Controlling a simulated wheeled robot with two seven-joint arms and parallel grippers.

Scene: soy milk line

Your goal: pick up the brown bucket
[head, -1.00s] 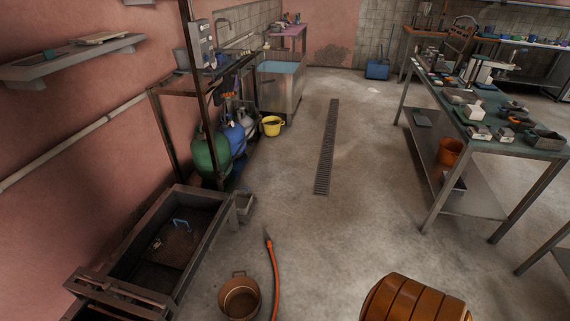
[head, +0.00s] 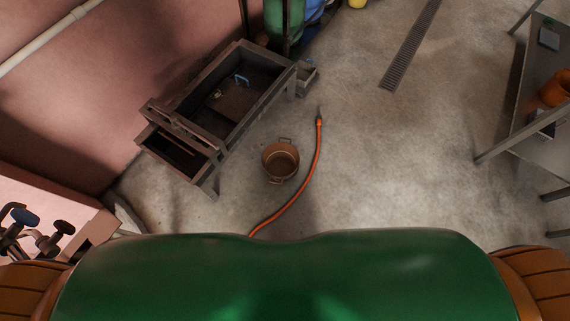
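The brown bucket (head: 281,162) stands upright on the concrete floor near the middle of the head view. It is open at the top, with a small handle at its upper edge and another at its lower edge, and it looks empty. Nothing is touching it that I can see. Neither of my grippers is in view. Only my green body and brown shoulder parts show along the bottom edge.
An orange hose (head: 317,155) curves over the floor just right of the bucket. A dark metal trough (head: 255,122) stands to its upper left by the pink wall. A metal table (head: 515,125) with an orange bucket (head: 555,88) is at the right. Floor between is clear.

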